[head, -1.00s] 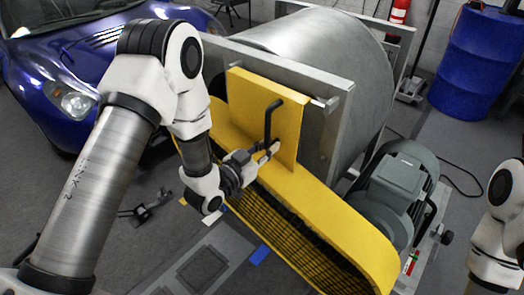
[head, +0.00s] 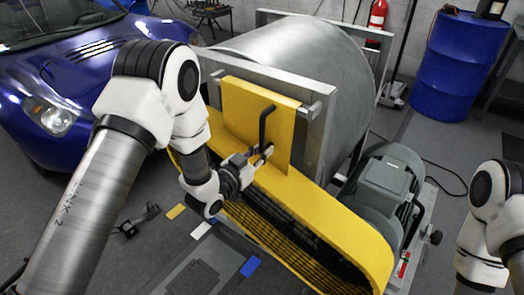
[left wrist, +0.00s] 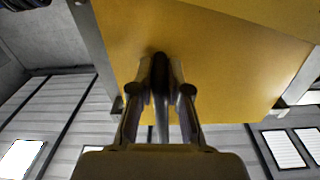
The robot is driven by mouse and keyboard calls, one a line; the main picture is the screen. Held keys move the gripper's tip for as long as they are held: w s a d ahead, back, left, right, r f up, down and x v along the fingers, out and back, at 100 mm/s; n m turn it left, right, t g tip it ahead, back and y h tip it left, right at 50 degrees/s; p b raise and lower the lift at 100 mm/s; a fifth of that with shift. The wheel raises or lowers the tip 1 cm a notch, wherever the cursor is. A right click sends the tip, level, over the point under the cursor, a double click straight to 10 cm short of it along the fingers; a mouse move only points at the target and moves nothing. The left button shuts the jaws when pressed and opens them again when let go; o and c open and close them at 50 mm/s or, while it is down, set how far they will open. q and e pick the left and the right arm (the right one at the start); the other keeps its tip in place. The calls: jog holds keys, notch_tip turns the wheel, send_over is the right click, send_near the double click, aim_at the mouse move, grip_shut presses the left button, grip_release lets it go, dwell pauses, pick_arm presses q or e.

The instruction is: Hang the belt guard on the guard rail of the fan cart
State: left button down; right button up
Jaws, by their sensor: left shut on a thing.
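The belt guard (head: 345,222) is a long yellow cover with a dark mesh side and a flat yellow upright plate that has a black handle. My left gripper (head: 264,154) is shut on this handle. In the left wrist view the two fingers (left wrist: 161,85) close on the dark handle, with the yellow plate behind. The guard rail (head: 310,109) is a pale bar on the fan cart's frame; its right end sticks out beside the plate's top. The plate hides the rest, so I cannot tell whether the plate hooks over it. My right gripper is out of view.
The fan cart (head: 323,135) carries a large grey drum (head: 310,55), with a grey-green motor (head: 385,183) at its right. A blue car (head: 75,85) stands at the left. A blue barrel (head: 458,65) is at the back right. Floor shows at front left.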

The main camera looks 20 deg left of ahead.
pick_arm(q)
jog(key=shift+r, duration=0.15)
jog(key=c, duration=1.1)
grip_release()
jog(key=shift+o, duration=0.2)
jog(key=shift+s, duration=0.1)
jog(key=shift+s+a+f, duration=0.15)
jog(key=shift+s+f, duration=0.05)
jog(key=shift+s, duration=0.1)
jog(key=v, duration=1.1)
jog(key=s+d+f+g+y+p, duration=0.2)
jog(key=s+f+g+p, duration=0.45)
jog(key=s+f, duration=0.4)
jog(key=s+a+f+n+g+y, duration=0.2)
jog(key=s+f+g, duration=0.3)
jog(key=s, duration=0.3)
jog(key=s+a+f+n+g+y, duration=0.2)
jog(key=s+a+f+n+g, duration=0.1)
jog(key=s, duration=0.5)
notch_tip(320, 180, down, 3)
jog(key=shift+s+a+n+g+y, duration=0.25)
jog(key=shift+s+n+g+y, duration=0.25)
jog(key=shift+g, duration=0.55)
